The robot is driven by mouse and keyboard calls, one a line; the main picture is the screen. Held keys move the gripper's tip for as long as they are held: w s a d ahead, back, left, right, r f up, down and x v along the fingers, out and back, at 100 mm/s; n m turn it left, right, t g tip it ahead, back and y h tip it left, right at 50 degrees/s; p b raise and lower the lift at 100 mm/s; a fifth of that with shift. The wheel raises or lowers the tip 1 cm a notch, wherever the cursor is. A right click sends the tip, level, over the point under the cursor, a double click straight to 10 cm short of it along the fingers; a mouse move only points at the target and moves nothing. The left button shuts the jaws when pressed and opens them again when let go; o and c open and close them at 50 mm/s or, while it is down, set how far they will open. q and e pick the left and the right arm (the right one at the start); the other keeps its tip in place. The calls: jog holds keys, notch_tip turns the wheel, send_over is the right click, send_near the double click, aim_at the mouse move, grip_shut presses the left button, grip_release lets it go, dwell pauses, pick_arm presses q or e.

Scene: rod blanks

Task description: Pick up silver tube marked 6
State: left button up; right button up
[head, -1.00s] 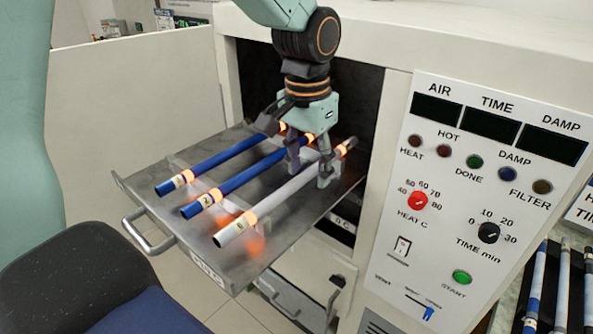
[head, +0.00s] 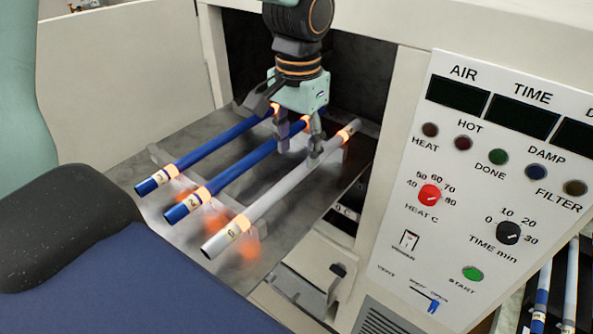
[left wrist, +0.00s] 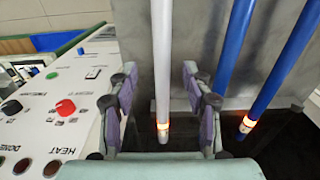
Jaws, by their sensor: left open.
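The silver tube (head: 275,198) lies on the pulled-out metal tray, the rightmost of three parallel tubes. It has a glowing orange band near each end; the mark at its near end is too small to read surely. My left gripper (head: 299,150) is open above the tube's far half, pointing down. In the left wrist view the silver tube (left wrist: 162,60) runs between the two spread fingers, with a gap on each side. How deep the fingertips reach beside it is hard to tell. My right gripper is out of view.
A middle blue tube (head: 240,175) and a left blue tube (head: 215,147) lie beside it, close to the left finger. The oven's control panel (head: 475,190) stands right of the tray. A dark blue chair seat (head: 95,275) is at front left. More tubes (head: 541,300) stand at lower right.

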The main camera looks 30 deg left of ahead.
aim_at(299, 170)
pick_arm(q)
jog(key=f, duration=0.3)
jog(key=w+f, duration=0.1)
jog(key=f, duration=0.1)
jog(key=shift+a+f+p, duration=0.15)
jog(key=shift+f+p, duration=0.1)
jog(key=shift+p, duration=0.1)
jog(key=shift+s+d+r, duration=0.15)
jog(key=shift+s+d, duration=0.05)
jog(key=shift+s, duration=0.15)
jog(key=shift+w+a+f, duration=0.2)
jog(key=shift+w+a, duration=0.05)
jog(key=shift+w, duration=0.1)
jog(key=c, duration=0.6)
jog(key=shift+d, duration=0.1)
jog(key=c, duration=0.3)
jog(key=shift+s+r, duration=0.15)
jog(key=shift+s, duration=0.15)
grip_shut()
